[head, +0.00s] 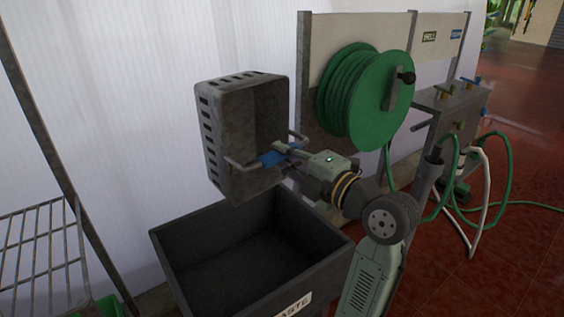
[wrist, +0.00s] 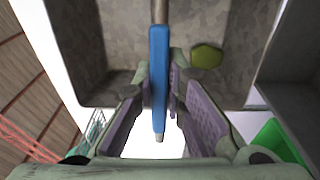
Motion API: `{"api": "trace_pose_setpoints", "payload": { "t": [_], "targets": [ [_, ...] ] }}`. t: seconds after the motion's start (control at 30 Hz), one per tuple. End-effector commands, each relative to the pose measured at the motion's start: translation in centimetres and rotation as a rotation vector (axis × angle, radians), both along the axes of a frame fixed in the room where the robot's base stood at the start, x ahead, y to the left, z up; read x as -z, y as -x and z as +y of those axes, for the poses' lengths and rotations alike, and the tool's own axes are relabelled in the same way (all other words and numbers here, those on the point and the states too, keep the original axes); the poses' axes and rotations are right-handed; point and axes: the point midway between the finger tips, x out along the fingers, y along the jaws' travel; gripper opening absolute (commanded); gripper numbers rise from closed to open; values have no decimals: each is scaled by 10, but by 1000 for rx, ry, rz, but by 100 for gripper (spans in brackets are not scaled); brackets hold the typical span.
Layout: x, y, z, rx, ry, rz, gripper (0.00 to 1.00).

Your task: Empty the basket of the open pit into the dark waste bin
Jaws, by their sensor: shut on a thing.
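The basket (head: 240,125) is a grey metal box with slotted sides and a handle bar with a blue grip. It is held in the air, tipped on its side, above the dark waste bin (head: 325,272). My gripper (head: 277,156) is shut on the blue grip; the wrist view shows the blue grip (wrist: 159,75) between the two finger pads. A yellow-green piece (wrist: 206,56) lies against the basket's inner wall (wrist: 110,40) in the wrist view. The bin stands open below, and the part of its inside that shows looks dark and bare. The pit is not identifiable in these views.
A green hose reel (head: 360,100) on a panel stands close behind my arm. A grey valve box (head: 455,110) with hoses is at the right. A wire rack (head: 40,245) is at the left, with a green container (head: 108,306) near it. Red floor is open at the right.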

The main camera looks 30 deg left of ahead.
Motion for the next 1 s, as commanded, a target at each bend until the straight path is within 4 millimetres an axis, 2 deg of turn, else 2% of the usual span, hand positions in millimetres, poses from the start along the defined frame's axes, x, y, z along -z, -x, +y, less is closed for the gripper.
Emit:
{"api": "trace_pose_setpoints", "payload": {
  "t": [0.03, 1.0],
  "targets": [
    [6, 0, 1, -1, -16, -7, 0],
    [35, -2, 10, -2, -278, -78, 0]
  ]
}}
